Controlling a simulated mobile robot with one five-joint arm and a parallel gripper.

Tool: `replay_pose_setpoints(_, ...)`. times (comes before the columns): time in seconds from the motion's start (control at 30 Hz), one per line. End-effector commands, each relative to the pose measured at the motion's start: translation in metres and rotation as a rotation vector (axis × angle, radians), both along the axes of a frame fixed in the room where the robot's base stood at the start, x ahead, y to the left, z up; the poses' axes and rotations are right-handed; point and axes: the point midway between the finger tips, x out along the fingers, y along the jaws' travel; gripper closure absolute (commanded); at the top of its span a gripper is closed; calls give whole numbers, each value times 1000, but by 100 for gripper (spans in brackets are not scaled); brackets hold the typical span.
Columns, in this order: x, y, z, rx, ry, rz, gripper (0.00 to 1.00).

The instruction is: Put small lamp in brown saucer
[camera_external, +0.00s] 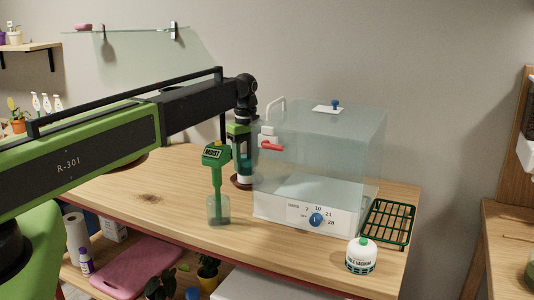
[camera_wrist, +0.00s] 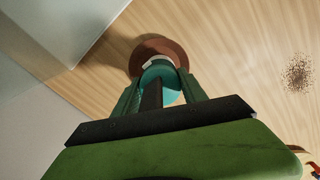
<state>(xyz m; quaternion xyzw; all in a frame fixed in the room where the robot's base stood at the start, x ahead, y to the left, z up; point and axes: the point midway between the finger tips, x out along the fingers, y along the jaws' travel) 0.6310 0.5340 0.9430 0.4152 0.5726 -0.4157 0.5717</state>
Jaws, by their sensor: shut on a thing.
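The small lamp, a teal body with a white part (camera_wrist: 171,88), is between the fingers of my gripper (camera_wrist: 160,80) in the wrist view. In the external view, my gripper (camera_external: 243,158) points down beside the clear box, shut on the lamp (camera_external: 246,171). The brown saucer (camera_wrist: 178,50) shows beyond the lamp in the wrist view, partly covered by it. In the external view, only part of the saucer (camera_external: 236,181) shows below the lamp. The lamp is over the saucer; whether it touches cannot be told.
A clear-walled box (camera_external: 320,150) with a dial stands close to the right of my gripper. A green moisture meter (camera_external: 217,170) stands in a glass at the front left. A green rack (camera_external: 388,222) and a white canister (camera_external: 361,257) are at the right.

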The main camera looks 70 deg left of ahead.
Motion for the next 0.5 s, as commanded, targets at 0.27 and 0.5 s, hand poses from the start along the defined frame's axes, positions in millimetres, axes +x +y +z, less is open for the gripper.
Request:
replay_pose_setpoints(0.27, 0, 0, -2, 0, 0, 0, 40)
replay_pose_setpoints(0.5, 0, 0, -2, 0, 0, 0, 29)
